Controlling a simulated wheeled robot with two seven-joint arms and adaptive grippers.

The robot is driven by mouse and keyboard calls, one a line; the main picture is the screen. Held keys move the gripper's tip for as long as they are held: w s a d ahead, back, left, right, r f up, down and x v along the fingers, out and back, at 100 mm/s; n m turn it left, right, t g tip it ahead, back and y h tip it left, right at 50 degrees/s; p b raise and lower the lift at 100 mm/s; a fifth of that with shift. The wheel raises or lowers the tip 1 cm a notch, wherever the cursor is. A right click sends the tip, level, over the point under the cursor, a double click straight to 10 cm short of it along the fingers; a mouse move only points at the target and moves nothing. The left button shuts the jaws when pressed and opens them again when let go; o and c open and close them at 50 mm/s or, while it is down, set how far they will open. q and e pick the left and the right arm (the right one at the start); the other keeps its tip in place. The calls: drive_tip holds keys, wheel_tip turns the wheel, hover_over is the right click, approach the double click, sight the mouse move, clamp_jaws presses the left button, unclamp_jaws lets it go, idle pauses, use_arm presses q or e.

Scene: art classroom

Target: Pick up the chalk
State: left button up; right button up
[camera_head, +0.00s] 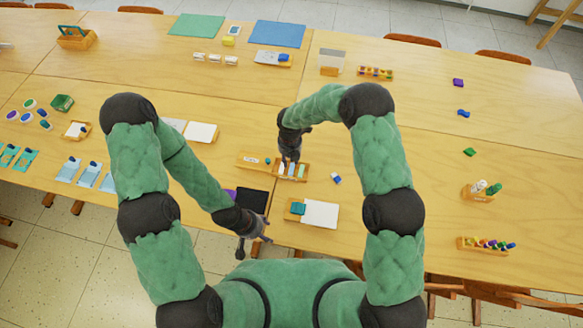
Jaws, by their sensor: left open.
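A long wooden tray (244,161) near the middle of the front table holds several small pieces. Among them are white ones that look like chalk (282,168) and a bluish one. My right gripper (289,158) points down at the tray, its fingertips right at the pieces. The fingers cover part of the tray, and I cannot tell whether they grip or touch a piece. My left gripper (265,230) is open and empty, low by the table's front edge, beside a black square pad (252,200).
A wooden tray with white paper (320,213) and a teal block lies in front of the chalk tray. A small blue-white block (336,178) lies to its right. A clear box (331,60) stands farther back.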

sight(290, 170)
wheel_tip(290, 170, down, 2)
drive_tip(key=shift+w+f, duration=0.1)
drive_tip(key=shift+f, duration=0.1)
wheel_tip(290, 170, down, 5)
drive_tip(key=shift+b, duration=0.3)
drive_tip(key=c, duration=0.6)
